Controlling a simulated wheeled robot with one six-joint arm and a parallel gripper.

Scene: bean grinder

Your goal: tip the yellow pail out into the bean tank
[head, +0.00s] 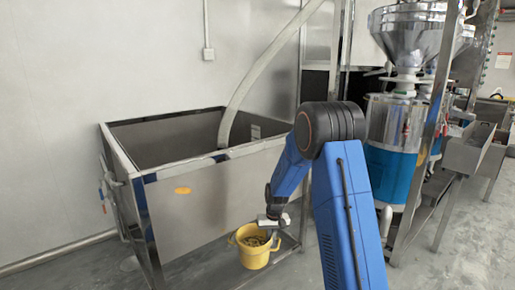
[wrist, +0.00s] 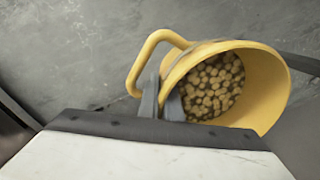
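The yellow pail (head: 253,258) is upright in front of the lower right side of the bean tank, with brown beans inside. In the wrist view the pail (wrist: 265,85) shows its round mouth, the beans (wrist: 210,85) and a loop handle on the left. My gripper (head: 268,224) is at the pail's rim. In the wrist view its fingers (wrist: 162,100) pinch the rim wall beside the handle, one outside and one inside. The bean tank (head: 215,203) is a large open metal box, higher than the pail. I cannot tell whether the pail touches the floor.
A pale hose (head: 262,65) runs down into the tank. A grinder with a steel hopper (head: 412,35) and blue-banded drum (head: 393,170) stands to the right on a metal frame. Grey floor is clear at the front left.

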